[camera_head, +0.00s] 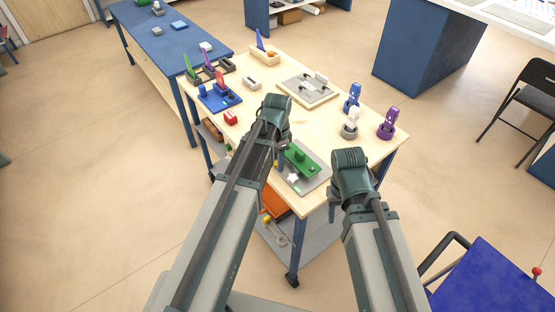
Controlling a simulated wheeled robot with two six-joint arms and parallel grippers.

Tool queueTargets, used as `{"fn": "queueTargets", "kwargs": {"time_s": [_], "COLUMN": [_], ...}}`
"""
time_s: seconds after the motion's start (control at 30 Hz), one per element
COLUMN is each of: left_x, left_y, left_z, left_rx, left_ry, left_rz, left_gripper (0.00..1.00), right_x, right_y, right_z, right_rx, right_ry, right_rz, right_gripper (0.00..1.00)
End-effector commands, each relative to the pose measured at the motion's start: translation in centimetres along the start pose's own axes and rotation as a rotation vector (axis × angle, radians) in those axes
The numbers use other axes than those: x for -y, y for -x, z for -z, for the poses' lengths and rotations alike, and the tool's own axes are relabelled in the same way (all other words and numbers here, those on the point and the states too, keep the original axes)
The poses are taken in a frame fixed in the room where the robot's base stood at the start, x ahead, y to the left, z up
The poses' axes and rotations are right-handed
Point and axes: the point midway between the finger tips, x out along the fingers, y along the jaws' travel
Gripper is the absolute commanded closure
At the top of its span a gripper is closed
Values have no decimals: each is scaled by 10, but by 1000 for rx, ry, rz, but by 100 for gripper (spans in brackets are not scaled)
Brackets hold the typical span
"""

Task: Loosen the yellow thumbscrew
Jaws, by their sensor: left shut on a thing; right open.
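My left gripper (282,162) points down at the left end of a green block fixture (302,164) on a grey plate (317,178). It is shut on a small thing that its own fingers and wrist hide. I cannot make out the yellow thumbscrew on the fixture. A white knob-like part (293,178) sits at the front of the plate. My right gripper (334,208) is open and empty, pointing down off the table's front right edge, apart from the fixture.
The wooden table (372,150) also carries blue (352,97), white (350,122) and purple (387,123) upright pieces at right. A grey board (307,90), a blue stand (220,100) and a red block (230,117) stand further back. The table's right corner is bare.

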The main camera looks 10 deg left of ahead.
Motion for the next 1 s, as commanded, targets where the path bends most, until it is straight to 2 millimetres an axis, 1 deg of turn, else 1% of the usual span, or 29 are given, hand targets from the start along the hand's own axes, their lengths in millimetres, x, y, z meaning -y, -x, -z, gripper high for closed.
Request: {"fn": "queueTargets", "kwargs": {"time_s": [0.2,0.5,0.73,1.0], "left_x": [-1,-2,-2,-3], "left_y": [0,0,0,0], "left_z": [0,0,0,0], "left_rx": [0,0,0,1], "left_ry": [195,412,513,561], "left_rz": [0,0,-1,-1], "left_gripper": [100,100,100,100], "right_x": [0,0,0,0], "right_y": [0,0,0,0], "right_z": [0,0,0,0], "right_rx": [0,0,0,0], "right_ry": [0,0,0,0], "right_rz": [0,0,0,0], "right_gripper": [50,50,50,50]}}
